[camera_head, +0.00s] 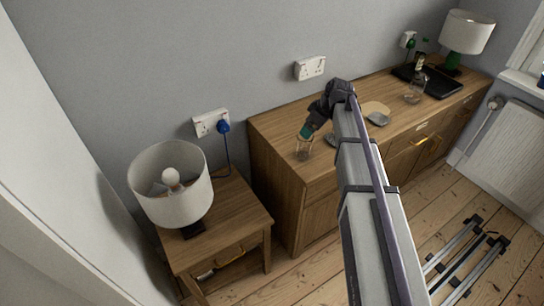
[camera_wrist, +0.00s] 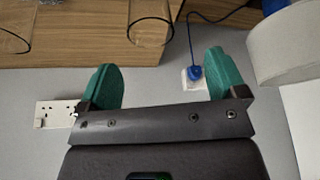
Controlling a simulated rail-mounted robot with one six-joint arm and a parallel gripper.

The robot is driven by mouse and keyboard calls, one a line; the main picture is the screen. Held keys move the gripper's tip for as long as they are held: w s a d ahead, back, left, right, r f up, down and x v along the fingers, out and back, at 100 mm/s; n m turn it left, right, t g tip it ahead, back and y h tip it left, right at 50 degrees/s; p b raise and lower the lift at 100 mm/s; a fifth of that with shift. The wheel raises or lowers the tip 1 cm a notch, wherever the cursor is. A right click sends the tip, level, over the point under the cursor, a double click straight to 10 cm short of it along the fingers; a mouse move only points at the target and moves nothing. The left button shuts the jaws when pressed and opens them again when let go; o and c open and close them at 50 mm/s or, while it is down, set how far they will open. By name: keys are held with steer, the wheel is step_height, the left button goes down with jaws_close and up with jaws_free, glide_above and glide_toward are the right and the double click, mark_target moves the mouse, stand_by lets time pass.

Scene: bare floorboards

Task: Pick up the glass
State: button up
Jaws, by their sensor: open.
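A second clear, round-edged object (camera_wrist: 14,36) is cut off at the top left of the wrist view.
A lower nightstand (camera_head: 245,215) with a lamp (camera_head: 170,190) stands left. The wall and sockets (camera_head: 310,68) lie close behind.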

mark_target(305, 143)
steer(key=f+b, duration=0.1)
steer(key=w+f+b, duration=0.1)
steer(key=f+b, duration=0.3)
steer(key=shift+w+f, duration=0.25)
steer(key=shift+w, duration=0.05)
steer(key=b+x, duration=0.5)
steer(key=shift+w+f, duration=0.1)
steer(key=shift+f, duration=0.15)
steer(key=shift+a+r, duration=0.1)
steer(key=shift+r, duration=0.15)
steer(key=shift+c, duration=0.2)
steer(key=c, duration=1.1)
